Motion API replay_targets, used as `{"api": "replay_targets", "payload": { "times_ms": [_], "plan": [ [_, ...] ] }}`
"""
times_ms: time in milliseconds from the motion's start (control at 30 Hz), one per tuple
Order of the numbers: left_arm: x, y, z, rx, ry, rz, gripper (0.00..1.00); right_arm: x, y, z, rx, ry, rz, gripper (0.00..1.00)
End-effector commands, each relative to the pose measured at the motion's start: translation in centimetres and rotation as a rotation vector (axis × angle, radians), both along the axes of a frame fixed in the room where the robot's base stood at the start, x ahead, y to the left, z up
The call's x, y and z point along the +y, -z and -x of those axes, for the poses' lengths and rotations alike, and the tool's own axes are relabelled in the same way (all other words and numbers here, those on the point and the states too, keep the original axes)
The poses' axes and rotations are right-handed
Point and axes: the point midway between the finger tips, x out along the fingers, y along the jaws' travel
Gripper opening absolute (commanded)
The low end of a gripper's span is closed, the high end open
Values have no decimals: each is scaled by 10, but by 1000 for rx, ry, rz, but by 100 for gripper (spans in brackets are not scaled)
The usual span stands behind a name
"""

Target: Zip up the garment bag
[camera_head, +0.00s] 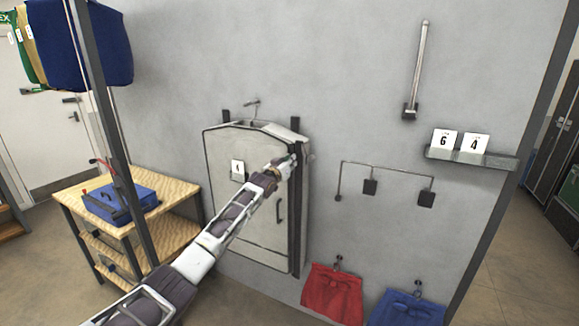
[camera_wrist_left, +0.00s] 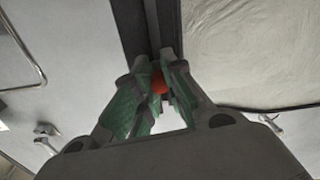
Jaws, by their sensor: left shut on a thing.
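The garment bag (camera_head: 225,155) is a pale, upright case against the grey wall, with a dark strip down its right edge and a white number card on its front. My left gripper (camera_head: 285,163) reaches across the bag to the upper part of its right edge. In the left wrist view my left gripper (camera_wrist_left: 160,85) is shut on a small red-orange zip pull (camera_wrist_left: 159,83), at the end of the dark strip beside the pale fabric (camera_wrist_left: 245,50). The fingers hide most of the pull. My right gripper is in neither view.
A wooden table (camera_head: 75,193) with a blue case (camera_head: 120,203) stands left, behind a dark post (camera_head: 112,140). A wall rail with hooks (camera_head: 385,168) and a shelf with number cards (camera_head: 470,157) are right. Red (camera_head: 333,290) and blue (camera_head: 405,308) cloth bags hang below.

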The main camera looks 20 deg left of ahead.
Motion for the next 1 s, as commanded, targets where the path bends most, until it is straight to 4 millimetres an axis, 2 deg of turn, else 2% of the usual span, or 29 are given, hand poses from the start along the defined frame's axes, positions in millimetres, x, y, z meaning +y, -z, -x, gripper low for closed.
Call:
{"api": "replay_targets", "payload": {
  "times_ms": [33, 400, 433, 633, 1000],
  "plan": [
    [1, -6, 0, -5, -1, 0, 0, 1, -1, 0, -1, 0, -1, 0],
    [1, -10, -1, -10, -2, 1, 0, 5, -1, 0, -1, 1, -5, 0],
    [1, -10, -1, -10, -2, 1, 13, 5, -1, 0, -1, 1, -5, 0],
    [1, -9, -1, -9, 0, 1, 38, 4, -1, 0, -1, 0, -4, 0],
    [0, -5, 0, -3, 0, 0, 38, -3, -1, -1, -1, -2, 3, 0]
  ]
}}
